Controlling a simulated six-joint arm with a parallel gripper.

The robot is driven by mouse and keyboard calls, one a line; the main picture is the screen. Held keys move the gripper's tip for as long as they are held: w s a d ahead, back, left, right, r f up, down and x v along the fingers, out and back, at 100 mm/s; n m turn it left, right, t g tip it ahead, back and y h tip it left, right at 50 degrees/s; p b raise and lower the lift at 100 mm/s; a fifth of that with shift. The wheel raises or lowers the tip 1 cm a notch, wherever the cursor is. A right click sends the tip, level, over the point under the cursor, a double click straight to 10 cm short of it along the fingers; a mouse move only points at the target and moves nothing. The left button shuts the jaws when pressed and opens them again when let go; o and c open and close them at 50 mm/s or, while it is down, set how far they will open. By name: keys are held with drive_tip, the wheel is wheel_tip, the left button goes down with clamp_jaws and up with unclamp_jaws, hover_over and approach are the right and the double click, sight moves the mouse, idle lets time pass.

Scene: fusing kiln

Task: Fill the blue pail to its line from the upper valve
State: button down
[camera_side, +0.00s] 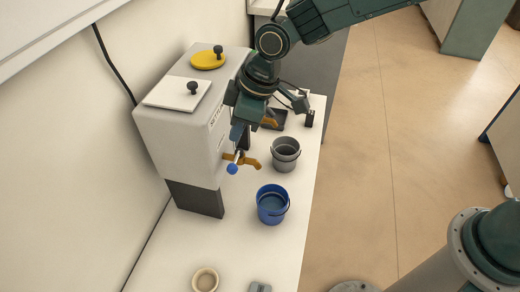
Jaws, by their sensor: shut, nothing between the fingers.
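The blue pail (272,207) stands upright on the white bench, in front of the grey tank (170,135). Its inside shows blue, but I cannot make out a fill line or a liquid level. I cannot tell which is the upper one. My gripper (238,140) is shut and empty, pointing down just above the nearer valve. I cannot tell whether it touches the handle.
A grey pail (286,156) stands behind the blue pail. A dark tray (277,120) and a small black object (309,119) lie farther back. A cream ring-shaped cup (205,280) is at the front.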

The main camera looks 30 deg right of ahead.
sight(231, 170)
drive_tip(key=shift+a+f, duration=0.3)
drive_tip(key=shift+a, duration=0.05)
drive_tip(key=shift+w+f, duration=0.1)
drive_tip(key=shift+f, duration=0.05)
drive_tip(key=x, duration=0.9)
drive_tip(key=shift+f, duration=0.3)
drive_tip(key=n, duration=0.1)
drive_tip(key=s+d+n+g, duration=0.1)
drive_tip(key=n, duration=0.1)
drive_tip(key=shift+s, duration=0.15)
drive_tip(key=shift+s+d+n, duration=0.3)
drive_tip(key=shift+s+n, duration=0.05)
drive_tip(key=shift+n, duration=0.15)
drive_tip(key=shift+r, duration=0.1)
